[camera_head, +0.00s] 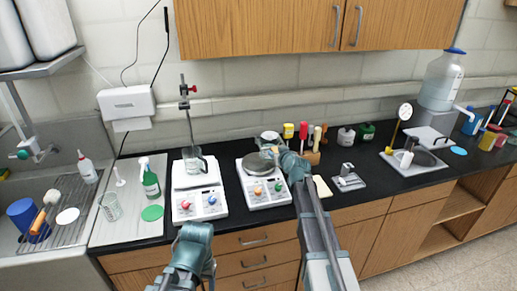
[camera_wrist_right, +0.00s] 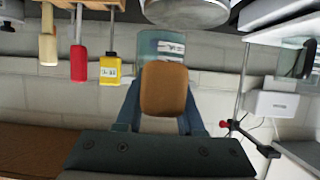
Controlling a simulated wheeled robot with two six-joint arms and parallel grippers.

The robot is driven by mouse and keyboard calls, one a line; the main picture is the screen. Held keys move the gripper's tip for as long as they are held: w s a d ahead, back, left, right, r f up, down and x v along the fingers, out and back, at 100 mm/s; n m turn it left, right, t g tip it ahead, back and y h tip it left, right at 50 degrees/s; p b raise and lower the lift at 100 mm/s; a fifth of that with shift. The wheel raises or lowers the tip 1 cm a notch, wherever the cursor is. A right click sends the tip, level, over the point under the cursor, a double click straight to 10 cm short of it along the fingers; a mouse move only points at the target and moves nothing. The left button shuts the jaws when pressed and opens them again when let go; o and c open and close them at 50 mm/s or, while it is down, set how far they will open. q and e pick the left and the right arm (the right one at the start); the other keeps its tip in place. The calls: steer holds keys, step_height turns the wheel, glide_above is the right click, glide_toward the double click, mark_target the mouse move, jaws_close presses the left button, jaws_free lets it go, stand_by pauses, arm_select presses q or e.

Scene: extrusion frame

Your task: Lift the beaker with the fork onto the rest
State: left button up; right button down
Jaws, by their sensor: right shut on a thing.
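My right gripper (camera_head: 283,158) reaches over the back right of the right hotplate (camera_head: 258,180). In the right wrist view it (camera_wrist_right: 160,112) is shut on a brown block, seemingly the end of the fork's handle (camera_wrist_right: 164,90). The fork's far end is hidden. A bluish see-through vessel with pale marks (camera_wrist_right: 152,44) shows beyond the handle; I cannot tell whether it touches the fork. My left gripper (camera_head: 190,262) is low in front of the counter, jaws unclear. I cannot make out the rest.
A stand rod with a red clamp (camera_head: 186,105) rises behind the left hotplate. Several bottles and handled tools (camera_head: 303,133) line the wall. A small grey device (camera_head: 348,178) sits right of my right arm. A green spray bottle (camera_head: 150,182) stands left.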

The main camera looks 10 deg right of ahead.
steer(key=s+d, duration=0.5)
steer(key=d, duration=0.3)
steer(key=s+d, duration=0.5)
steer(key=d, duration=0.4)
stand_by(2.0)
steer(key=shift+d+f, duration=0.1)
stand_by(0.5)
steer(key=shift+f+b, duration=6)
steer(key=shift+b, duration=0.15)
